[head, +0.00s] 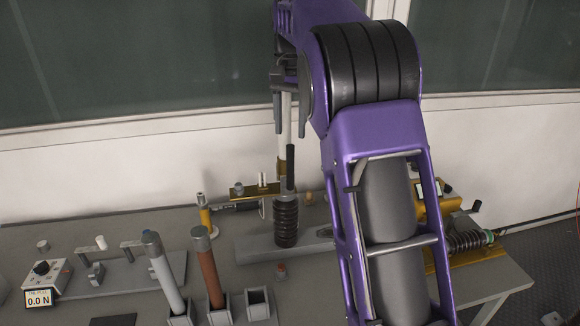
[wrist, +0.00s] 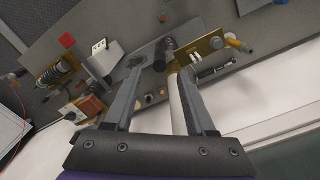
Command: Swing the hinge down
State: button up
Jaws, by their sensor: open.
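The hinge looks like an upright white rod (head: 283,130) above a black ribbed spring post (head: 286,222) on the bench, beside a brass bracket (head: 255,190). In the wrist view the white rod (wrist: 177,105) stands up towards me from near the brass bracket (wrist: 203,50). My gripper (head: 289,120) is open, pointing down high over the post. The rod runs up between its fingers, closer to the right finger in the wrist view (wrist: 162,80). I cannot tell whether it touches that finger. The hinge's pivot is not clear.
A force meter (head: 42,280) reading 0.0 N is at the left. A grey-capped tube (head: 166,272) and a brown tube (head: 210,268) stand in holders. A spring fixture (head: 465,240) sits at the right. The wall is close behind the bench. My arm hides the right middle.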

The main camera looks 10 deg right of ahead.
aim_at(290, 160)
notch_tip(290, 160, down, 10)
jog(key=shift+r+b, duration=0.1)
jog(key=shift+b, duration=0.9)
jog(key=shift+c, duration=0.3)
grip_shut()
dwell(0.3)
